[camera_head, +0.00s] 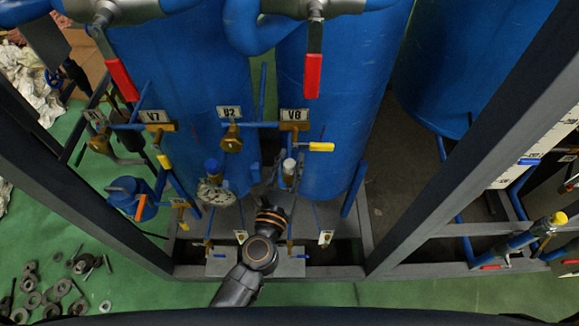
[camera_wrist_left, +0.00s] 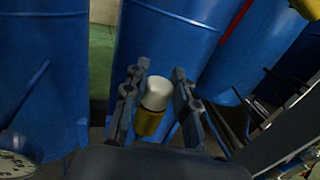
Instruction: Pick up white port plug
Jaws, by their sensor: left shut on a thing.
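The white port plug (camera_head: 289,164) is a small white cap in front of the middle blue tank. In the left wrist view the white port plug (camera_wrist_left: 157,92) sits on top of a yellow brass-coloured fitting (camera_wrist_left: 147,123). My left gripper (camera_head: 278,178) reaches up from the bottom of the head view. In the left wrist view my left gripper (camera_wrist_left: 155,98) has one finger on each side of the plug and is shut on it. The plug appears in line with the fitting; I cannot tell whether it is seated or lifted. My right gripper is not in view.
Blue tanks (camera_head: 335,100) rise behind. A grey frame post (camera_head: 470,140) runs along the right. Loose metal parts (camera_head: 50,290) lie on the green floor.

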